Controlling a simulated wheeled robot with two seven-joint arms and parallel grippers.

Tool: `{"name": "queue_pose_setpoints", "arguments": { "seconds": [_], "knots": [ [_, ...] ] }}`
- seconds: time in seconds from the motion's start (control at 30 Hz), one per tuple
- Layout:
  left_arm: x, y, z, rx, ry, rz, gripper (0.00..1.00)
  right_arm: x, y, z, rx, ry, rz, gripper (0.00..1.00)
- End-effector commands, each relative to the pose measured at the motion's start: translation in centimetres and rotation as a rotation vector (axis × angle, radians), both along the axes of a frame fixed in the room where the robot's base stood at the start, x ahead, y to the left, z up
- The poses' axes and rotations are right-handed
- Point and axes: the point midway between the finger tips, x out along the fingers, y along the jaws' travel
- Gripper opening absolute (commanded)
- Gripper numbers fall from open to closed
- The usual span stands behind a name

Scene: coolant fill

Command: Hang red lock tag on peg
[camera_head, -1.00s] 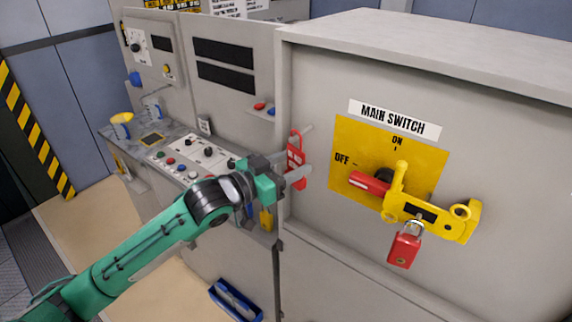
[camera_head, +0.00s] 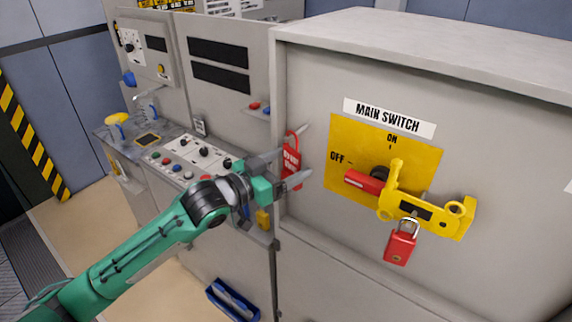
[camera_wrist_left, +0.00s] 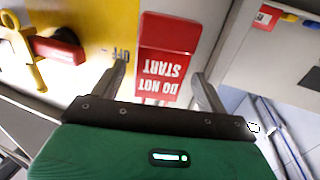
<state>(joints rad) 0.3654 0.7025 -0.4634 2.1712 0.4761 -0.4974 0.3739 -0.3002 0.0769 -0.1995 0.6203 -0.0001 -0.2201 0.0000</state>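The red lock tag (camera_head: 291,158) reads "DO NOT START" and hangs upright at the left edge of the main switch cabinet. Its top is at a thin grey peg (camera_head: 304,130), and it appears to hang on it. My left gripper (camera_head: 292,168) is open, with its fingers on either side of the tag's lower part. In the left wrist view the tag (camera_wrist_left: 168,62) lies between the spread fingers, with gaps at both sides. The tag's hole is hidden in that view. My right gripper is not in view.
The yellow main switch plate (camera_head: 345,135) has a red handle (camera_head: 366,181), a yellow lockout bracket (camera_head: 412,207) and a red padlock (camera_head: 400,245). A control panel (camera_head: 190,160) with buttons lies behind my left arm. A blue tray (camera_head: 232,300) is low down.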

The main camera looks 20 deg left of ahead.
Motion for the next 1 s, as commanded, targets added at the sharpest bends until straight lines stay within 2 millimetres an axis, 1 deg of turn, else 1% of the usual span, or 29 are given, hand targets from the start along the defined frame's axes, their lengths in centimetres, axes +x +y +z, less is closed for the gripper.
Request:
{"name": "queue_pose_setpoints", "arguments": {
  "seconds": [0.27,0.37,0.43,0.8,1.0],
  "knots": [
    [-0.1,0.0,0.0,0.0,0.0,0.0,0.75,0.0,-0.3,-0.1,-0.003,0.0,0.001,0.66],
    [-0.5,0.4,-0.2,0.001,0.001,0.0,0.75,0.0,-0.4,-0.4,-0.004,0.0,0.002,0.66],
    [-1.1,0.9,-0.3,0.001,0.0,0.001,0.75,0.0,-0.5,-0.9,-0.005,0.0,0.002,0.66],
    [-6.8,4.8,-0.6,0.006,0.001,0.001,0.75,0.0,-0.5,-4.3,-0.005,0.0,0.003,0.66],
    [-9.4,6.5,-0.5,0.005,0.002,-0.002,0.75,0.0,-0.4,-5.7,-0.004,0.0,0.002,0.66]
  ]
}}
